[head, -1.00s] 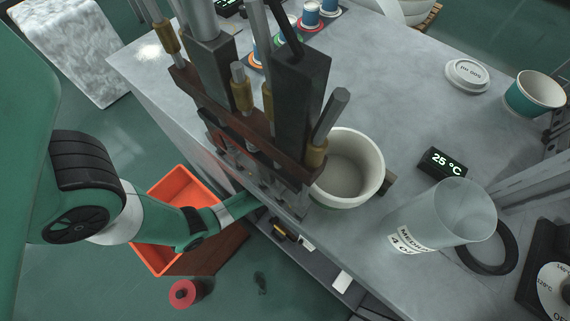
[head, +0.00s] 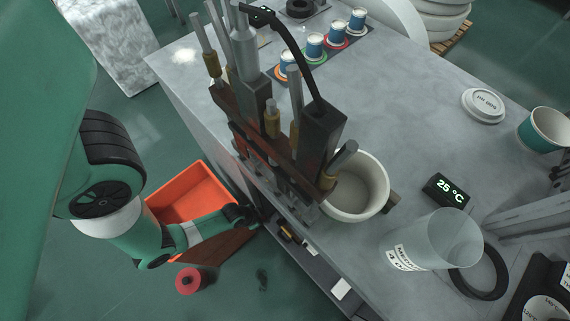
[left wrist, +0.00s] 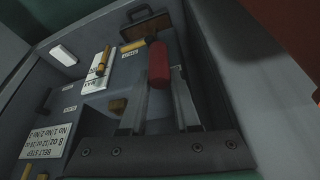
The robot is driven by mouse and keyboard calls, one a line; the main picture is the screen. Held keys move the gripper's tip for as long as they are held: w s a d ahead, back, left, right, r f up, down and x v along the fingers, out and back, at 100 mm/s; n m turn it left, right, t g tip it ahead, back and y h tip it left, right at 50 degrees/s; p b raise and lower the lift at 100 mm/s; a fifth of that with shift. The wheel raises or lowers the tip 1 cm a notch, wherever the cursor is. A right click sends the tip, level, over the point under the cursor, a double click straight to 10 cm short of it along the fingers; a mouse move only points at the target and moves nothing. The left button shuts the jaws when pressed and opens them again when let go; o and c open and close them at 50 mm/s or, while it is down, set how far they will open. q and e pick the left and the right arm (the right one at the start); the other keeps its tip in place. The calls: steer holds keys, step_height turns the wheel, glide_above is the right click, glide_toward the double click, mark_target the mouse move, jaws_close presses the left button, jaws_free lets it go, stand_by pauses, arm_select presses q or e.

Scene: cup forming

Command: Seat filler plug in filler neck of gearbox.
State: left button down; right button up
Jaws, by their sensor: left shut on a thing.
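My left gripper (head: 246,216) is at the bench's near side, low beside the open front of the machine under the worktop. In the left wrist view its two fingers (left wrist: 158,98) are closed around a red cylinder (left wrist: 158,64), which shows between and beyond the fingertips. I cannot tell for sure whether this red cylinder is the filler plug. Ahead of it is the grey interior of the machine, with a brown-framed dark opening (left wrist: 146,24) at the far top. I cannot make out the filler neck or gearbox for certain. My right gripper is not in view.
The grey panel has yellow levers (left wrist: 104,60) and white labels, close to the left finger. A grey wall (left wrist: 215,70) stands close on the right. An orange tray (head: 192,190) and a red spool (head: 189,281) lie below the arm. Worktop holds a white cup (head: 358,190) and a clear jug (head: 440,240).

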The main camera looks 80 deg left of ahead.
arm_select(q)
steer(key=s, duration=0.2)
steer(key=s+d, duration=0.1)
steer(key=shift+s+d, duration=0.2)
steer(key=shift+s, duration=0.2)
steer(key=shift+d, duration=0.1)
